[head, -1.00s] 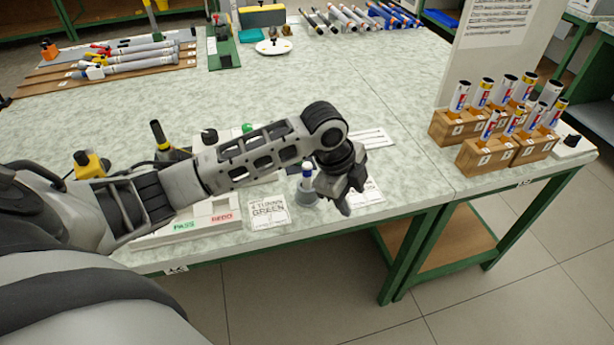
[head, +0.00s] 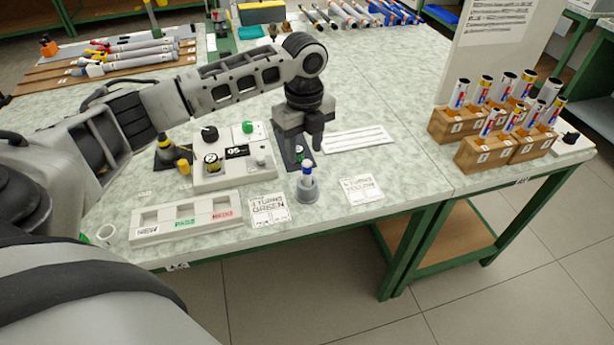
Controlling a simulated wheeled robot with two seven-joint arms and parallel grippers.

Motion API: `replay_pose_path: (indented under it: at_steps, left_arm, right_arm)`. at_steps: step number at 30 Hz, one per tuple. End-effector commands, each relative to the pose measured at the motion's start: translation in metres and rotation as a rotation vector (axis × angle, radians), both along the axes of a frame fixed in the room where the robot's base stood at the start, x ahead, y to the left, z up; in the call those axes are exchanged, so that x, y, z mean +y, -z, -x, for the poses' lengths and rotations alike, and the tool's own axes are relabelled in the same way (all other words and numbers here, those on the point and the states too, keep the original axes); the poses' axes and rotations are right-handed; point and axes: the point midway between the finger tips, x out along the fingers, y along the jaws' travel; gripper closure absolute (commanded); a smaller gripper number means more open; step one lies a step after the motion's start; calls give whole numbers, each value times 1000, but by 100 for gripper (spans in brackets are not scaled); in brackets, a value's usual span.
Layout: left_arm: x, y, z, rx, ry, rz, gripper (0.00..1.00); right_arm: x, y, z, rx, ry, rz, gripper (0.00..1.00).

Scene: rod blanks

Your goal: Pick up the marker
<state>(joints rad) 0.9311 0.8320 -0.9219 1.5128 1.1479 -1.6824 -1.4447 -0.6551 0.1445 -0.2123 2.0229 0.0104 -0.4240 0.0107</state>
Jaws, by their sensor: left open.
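The marker (head: 307,170) has a blue top and a pale body. It stands upright in a grey round holder (head: 307,191) near the front edge of the table. My left gripper (head: 303,152) is open and empty, pointing down. In the picture it is just above the marker's top; whether its fingers touch or overlap the marker in depth is hard to tell. My right gripper is out of view.
A white control box (head: 233,165) with knobs and a labelled tray (head: 187,219) stand left of the holder. Paper cards (head: 268,208) and (head: 361,190) lie on either side. Wooden blocks holding tubes (head: 487,152) stand at right. The table right of the marker is mostly clear.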

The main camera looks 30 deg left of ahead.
Motion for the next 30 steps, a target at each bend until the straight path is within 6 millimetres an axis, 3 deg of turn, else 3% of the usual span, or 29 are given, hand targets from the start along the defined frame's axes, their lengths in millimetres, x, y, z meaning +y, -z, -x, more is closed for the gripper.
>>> replay_pose_path:
  at_steps: [7,15,24,29,30]
  left_arm:
    - [-2,18,1,1,1,0,55]
    - [-6,56,1,1,0,-1,55]
    - [-6,61,1,-3,0,-1,55]
    - [-6,60,1,-3,1,-1,100]
    - [-6,60,1,-3,1,-1,100]
  right_arm:
    - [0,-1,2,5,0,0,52]
    - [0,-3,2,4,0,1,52]
    - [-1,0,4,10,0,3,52]
    - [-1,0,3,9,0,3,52]
    - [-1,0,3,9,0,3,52]
